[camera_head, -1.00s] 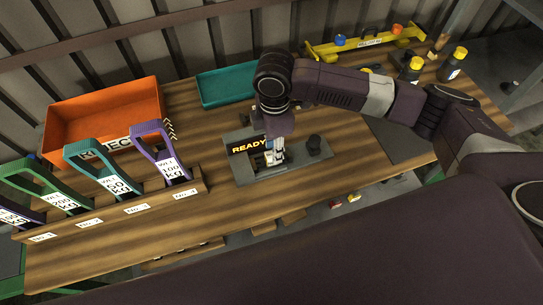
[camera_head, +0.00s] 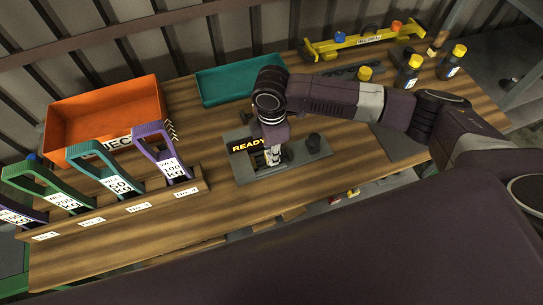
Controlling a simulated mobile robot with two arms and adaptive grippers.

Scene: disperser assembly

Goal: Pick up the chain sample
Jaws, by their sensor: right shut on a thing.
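My right gripper (camera_head: 273,158) points down over the grey station (camera_head: 243,172) with the black READY display (camera_head: 247,146). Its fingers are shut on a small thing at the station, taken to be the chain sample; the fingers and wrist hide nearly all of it. I cannot tell whether it is clear of the station's surface. My left gripper is out of view.
A teal tray (camera_head: 212,98) lies behind the gripper. An orange reject bin (camera_head: 80,128) and a rack (camera_head: 150,200) of weight-labelled handles stand at left. A yellow bar fixture (camera_head: 350,44) and yellow-capped bottles (camera_head: 408,73) are at the back right. Bare wood lies before the station.

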